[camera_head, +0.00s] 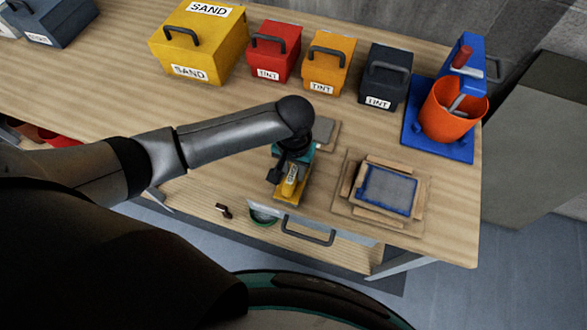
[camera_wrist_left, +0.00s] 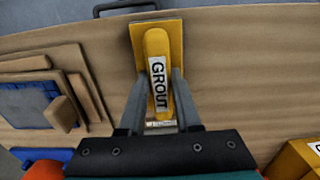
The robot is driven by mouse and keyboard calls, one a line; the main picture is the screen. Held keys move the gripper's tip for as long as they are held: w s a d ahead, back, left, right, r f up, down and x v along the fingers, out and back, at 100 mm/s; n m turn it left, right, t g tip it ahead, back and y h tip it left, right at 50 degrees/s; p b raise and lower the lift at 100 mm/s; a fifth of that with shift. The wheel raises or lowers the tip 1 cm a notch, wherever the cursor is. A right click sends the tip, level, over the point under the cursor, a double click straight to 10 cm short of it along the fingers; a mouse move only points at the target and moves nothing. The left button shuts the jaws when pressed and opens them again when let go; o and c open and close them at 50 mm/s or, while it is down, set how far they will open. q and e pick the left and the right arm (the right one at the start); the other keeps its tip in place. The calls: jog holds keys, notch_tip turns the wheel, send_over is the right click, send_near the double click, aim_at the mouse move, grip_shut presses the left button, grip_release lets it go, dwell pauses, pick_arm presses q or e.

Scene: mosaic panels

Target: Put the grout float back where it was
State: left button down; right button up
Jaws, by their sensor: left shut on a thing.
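The grout float (camera_head: 289,194) is a yellow rectangular plate with a yellow handle. It lies over the front part of the wooden bench, and its "GROUT" label shows in the left wrist view (camera_wrist_left: 155,44). My left gripper (camera_head: 288,175) is shut on the handle, with one finger on each side of it in the left wrist view (camera_wrist_left: 157,85). I cannot tell whether the float touches the bench top. A flat grey-brown square (camera_head: 323,133) lies on the bench just behind my gripper. My right gripper is not in view.
A framed mosaic panel (camera_head: 388,190) lies to the right of the float. Behind stand a yellow sand box (camera_head: 200,45), red (camera_head: 273,52), orange (camera_head: 327,65) and dark (camera_head: 384,78) tint boxes, and an orange bucket (camera_head: 450,112). A drawer handle (camera_head: 308,232) is at the front.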

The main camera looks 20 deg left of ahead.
aim_at(294, 171)
pick_arm(q)
jog(key=c, duration=0.6)
grip_release()
jog(key=shift+f, duration=0.15)
notch_tip(294, 171, up, 12)
jog(key=p, duration=0.2)
jog(key=shift+r, duration=0.2)
